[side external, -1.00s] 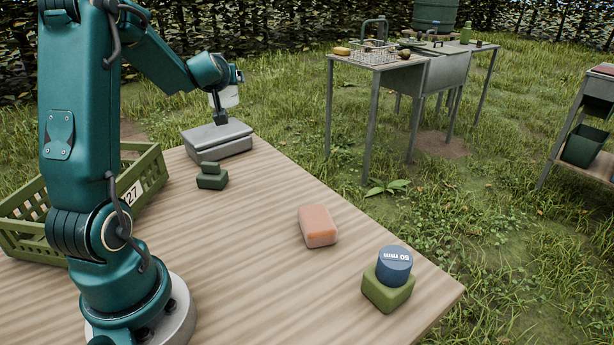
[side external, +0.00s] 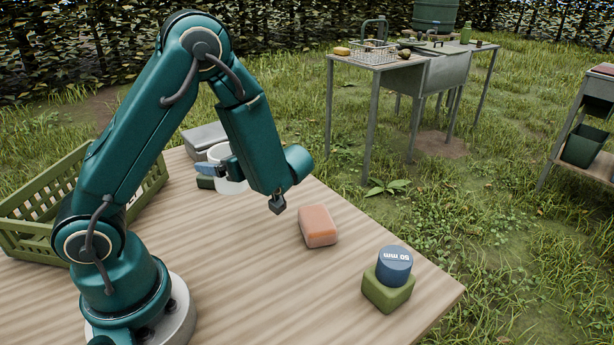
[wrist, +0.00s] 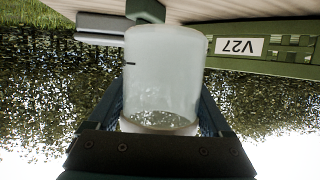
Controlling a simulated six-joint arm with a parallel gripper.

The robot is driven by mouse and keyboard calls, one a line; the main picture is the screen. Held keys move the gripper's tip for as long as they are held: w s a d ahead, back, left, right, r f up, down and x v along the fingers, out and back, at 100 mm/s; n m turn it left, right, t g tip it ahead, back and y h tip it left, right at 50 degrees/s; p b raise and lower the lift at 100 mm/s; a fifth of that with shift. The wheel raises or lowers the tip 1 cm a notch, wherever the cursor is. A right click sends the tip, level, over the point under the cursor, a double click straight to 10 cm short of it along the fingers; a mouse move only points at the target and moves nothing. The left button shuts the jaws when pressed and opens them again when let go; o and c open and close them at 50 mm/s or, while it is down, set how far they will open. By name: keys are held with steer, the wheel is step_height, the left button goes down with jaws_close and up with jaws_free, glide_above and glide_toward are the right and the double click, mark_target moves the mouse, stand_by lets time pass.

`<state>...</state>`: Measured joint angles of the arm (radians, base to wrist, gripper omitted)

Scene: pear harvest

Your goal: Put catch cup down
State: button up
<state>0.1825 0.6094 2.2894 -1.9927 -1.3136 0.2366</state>
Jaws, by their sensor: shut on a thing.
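The catch cup (side external: 231,183) is a whitish, translucent cylinder. In the side external view it stands roughly upright over the table's far part, partly covered by my arm. My gripper (side external: 215,171) is shut on it, with a blue finger showing at its left. In the wrist view the cup (wrist: 164,75) fills the middle, between the fingers of my gripper (wrist: 160,122); that picture looks upside down. Whether the cup's base touches the wooden table (side external: 240,265) I cannot tell.
A green crate (side external: 30,235) labelled V27 is at left. An orange block (side external: 318,226) and a blue cylinder (side external: 394,266) on a green block (side external: 386,292) are at right.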

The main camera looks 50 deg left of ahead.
steer(key=shift+w+d+f+m, duration=0.1)
steer(key=shift+w+d+m, duration=0.2)
steer(key=shift+d, duration=0.05)
steer(key=shift+w+d+f+t, duration=0.1)
steer(key=shift+f+t, duration=0.2)
steer(key=shift+f, duration=3.65)
steer(key=shift+f, duration=0.1)
steer(key=o, duration=1.1)
steer(key=shift+o, duration=0.2)
